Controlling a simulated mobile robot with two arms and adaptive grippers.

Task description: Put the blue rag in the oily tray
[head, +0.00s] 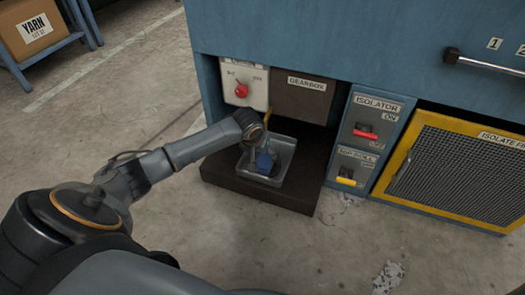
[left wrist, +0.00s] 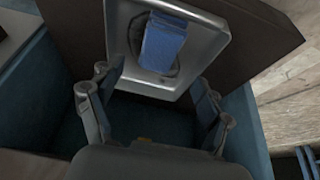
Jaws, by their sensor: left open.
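The blue rag (head: 265,162) lies in the grey metal tray (head: 290,152). In the left wrist view the rag (left wrist: 162,45) is a folded blue strip over a dark round patch on the floor of the tray (left wrist: 218,42). My left gripper (head: 260,140) is over the back left part of the tray and partly hidden by its own wrist. In the left wrist view my left gripper (left wrist: 157,82) has its fingers apart with nothing between them, and the rag is beyond the fingertips. My right gripper is not in view.
The tray stands on a dark low plinth (head: 305,200) in a recess of a blue machine (head: 280,40). A gearbox box (head: 300,100) and a red switch panel (head: 240,88) are behind it. Isolator switches (head: 365,132) and a yellow-framed mesh guard (head: 460,165) stand right. The floor in front is mostly clear.

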